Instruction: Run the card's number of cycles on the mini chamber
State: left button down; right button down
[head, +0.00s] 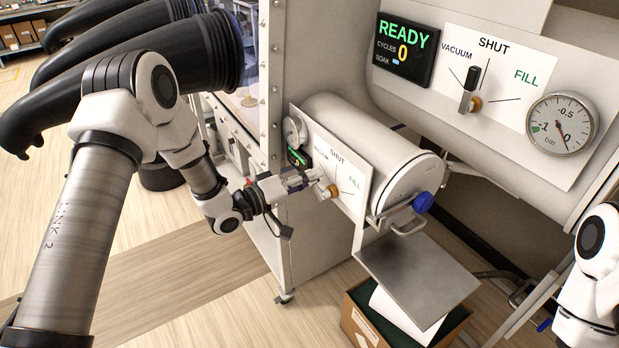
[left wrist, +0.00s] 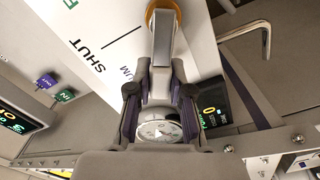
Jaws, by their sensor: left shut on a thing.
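The mini chamber (head: 365,145) is a white cylinder with a blue-knobbed end door, which looks closed. Its valve panel (head: 353,170) is marked VACUUM, SHUT and FILL. My left gripper (head: 312,178) is shut on the grey valve lever (left wrist: 165,42), whose brass hub (head: 331,191) shows beside the fingers. In the left wrist view the lever lies on the VACUUM side of the SHUT line; my fingers hide the VACUUM mark. The mini gauge (head: 295,132) and small green-lit display (head: 297,157) sit left of the panel. My right gripper is out of view.
The large chamber's display (head: 404,48) reads READY, CYCLES 0; its black lever (head: 468,90) and gauge (head: 562,123) are beside it. Black glove sleeves (head: 150,70) jut out at left. A metal shelf (head: 418,280) hangs above an open cardboard box (head: 372,325). No card is readable.

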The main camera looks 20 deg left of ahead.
pick_arm(q)
jog(key=c, duration=1)
grip_release()
jog(key=shift+w, duration=0.1)
jog(key=shift+c, duration=0.2)
jog(key=v, duration=1.2)
jog(key=shift+f, duration=0.1)
